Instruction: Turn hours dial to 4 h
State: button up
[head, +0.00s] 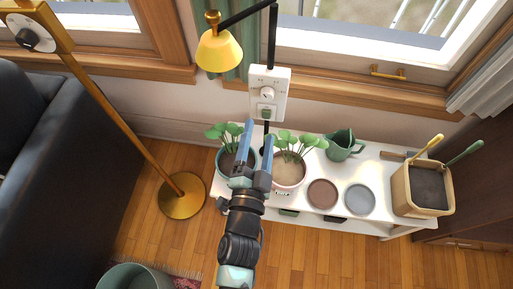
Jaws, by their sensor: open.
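A white timer box (283,84) hangs on the wall below the window sill. It has a round white dial (267,93) with small marks around it and a green knob or switch (265,113) below. I cannot tell which one is the hours dial, and the marks are too small to read. My gripper (258,130) is open, with two blue fingers pointing up toward the box. In the picture its fingertips are just below the green knob; I cannot tell the gap in depth. Nothing shows between the fingers.
Potted plants (293,152) and (230,138) stand on the white bench (375,176) either side of my gripper. A yellow lamp (219,51) hangs left of the box. A green watering can (341,144) and a tool planter (421,187) are at right.

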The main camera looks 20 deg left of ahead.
jog(key=v, duration=0.3)
jog(key=shift+s+d, duration=0.1)
dwell(0.5)
jog(key=w+d+r+n+t, duration=0.1)
jog(key=w+r+n+t, duration=0.15)
jog(key=r, duration=0.85)
jog(key=w+d+r+n+t, duration=0.1)
jog(key=w+r, duration=0.3)
jog(key=r, duration=0.7)
jog(key=w+d+r+n+t, duration=0.2)
jog(key=w+r, duration=0.1)
jog(key=r, duration=0.8)
jog(key=s+d+r+t+h, duration=0.2)
jog(key=s+d+r, duration=0.1)
jog(key=r, duration=0.5)
jog(key=s+d+r+n+t+h+p, duration=0.1)
jog(key=s+d+r+h, duration=0.15)
jog(key=r, duration=0.55)
jog(key=s+d+r+t+h, duration=0.1)
jog(key=s+d+r+t, duration=0.2)
jog(key=r, duration=0.5)
notch_tip(320, 180, up, 19)
jog(key=g+p, duration=0.1)
jog(key=p, duration=1.8)
jog(key=shift+s+f, duration=0.25)
jog(key=shift+s, duration=0.05)
